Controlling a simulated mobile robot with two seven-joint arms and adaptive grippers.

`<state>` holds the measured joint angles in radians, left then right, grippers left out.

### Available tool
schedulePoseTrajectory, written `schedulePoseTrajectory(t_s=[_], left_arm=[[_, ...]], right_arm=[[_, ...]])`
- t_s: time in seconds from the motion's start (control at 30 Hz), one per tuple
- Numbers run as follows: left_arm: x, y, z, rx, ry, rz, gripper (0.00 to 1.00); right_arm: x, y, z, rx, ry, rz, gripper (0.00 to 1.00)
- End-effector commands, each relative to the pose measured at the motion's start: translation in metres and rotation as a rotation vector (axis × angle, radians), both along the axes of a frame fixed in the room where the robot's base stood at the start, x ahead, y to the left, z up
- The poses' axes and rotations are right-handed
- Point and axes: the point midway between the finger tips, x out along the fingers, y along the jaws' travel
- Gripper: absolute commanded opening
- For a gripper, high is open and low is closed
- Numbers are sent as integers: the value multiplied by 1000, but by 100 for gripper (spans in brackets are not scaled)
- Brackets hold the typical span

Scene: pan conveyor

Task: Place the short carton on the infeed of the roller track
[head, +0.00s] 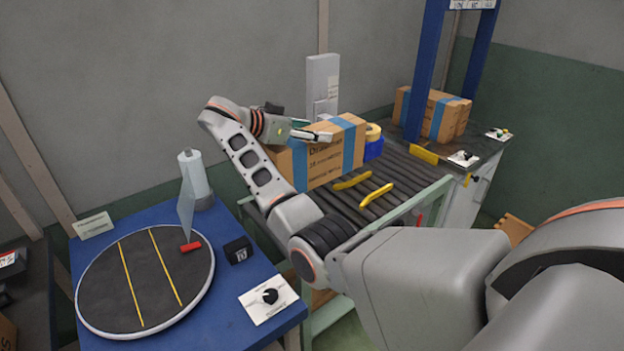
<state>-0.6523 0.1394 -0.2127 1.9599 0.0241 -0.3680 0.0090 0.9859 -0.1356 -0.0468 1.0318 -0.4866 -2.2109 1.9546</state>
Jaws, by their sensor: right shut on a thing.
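A brown carton with blue tape bands and dark print (322,170) is at the left end of the roller track, near the wall. My right gripper (314,133) reaches across its top from the left and is shut on it. I cannot tell whether the carton's underside touches the rollers or is slightly above them. The roller track (398,172) runs from the carton towards the upper right. Two yellow guide bars (364,188) lie on the rollers just right of the carton. My left gripper is out of view.
Taped cartons (440,112) stand at the far end beneath a blue frame (424,65). A tape roll (373,141) sits behind the held carton. At left, a blue table (215,323) bears a round turntable (105,275), a white roll (193,178) and a small black box (238,250).

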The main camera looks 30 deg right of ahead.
Motion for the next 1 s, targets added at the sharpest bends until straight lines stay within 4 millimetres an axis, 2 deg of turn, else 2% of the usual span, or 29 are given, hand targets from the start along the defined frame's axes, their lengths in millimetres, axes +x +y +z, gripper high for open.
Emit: schedulePoseTrajectory(t_s=[0.4, 0.53, 0.77, 1.0], left_arm=[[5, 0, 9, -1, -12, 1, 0], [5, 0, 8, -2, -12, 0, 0], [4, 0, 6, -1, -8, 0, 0], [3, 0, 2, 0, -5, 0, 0]], right_arm=[[0, -1, -89, -6, 1, -1, 0], [0, -1, -104, -6, -1, 0, 0], [0, -1, -117, -4, -2, -1, 0], [0, 0, -148, -5, 0, 0, 0]])
